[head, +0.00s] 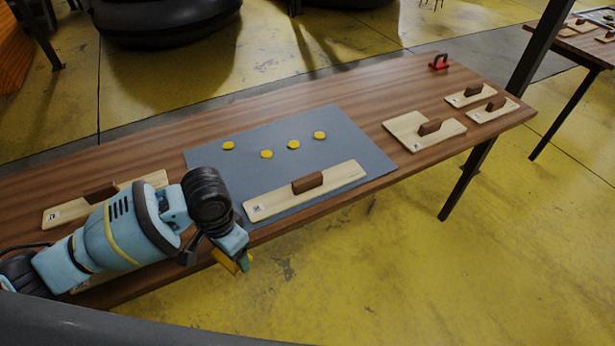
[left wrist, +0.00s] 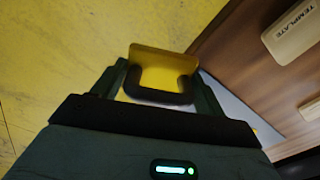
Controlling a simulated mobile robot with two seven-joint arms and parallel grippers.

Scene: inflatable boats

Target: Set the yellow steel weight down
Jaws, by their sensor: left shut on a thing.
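My left gripper (head: 243,262) is shut on the yellow steel weight (head: 225,261), at the near edge of the wooden table (head: 465,72). Mostly hidden behind the gripper in the head view, the weight shows as a yellow block (left wrist: 163,66) in the left wrist view. Its dark handle (left wrist: 160,97) is between the fingers (left wrist: 158,88). In that view the weight appears against the yellow floor, just outside the table edge. My right gripper is not in view.
A grey mat (head: 310,125) on the table carries several yellow discs (head: 293,145) and a wooden template with a brown grip (head: 335,184). More templates (head: 405,128) lie right and left. A red and black object (head: 439,62) stands at the far edge.

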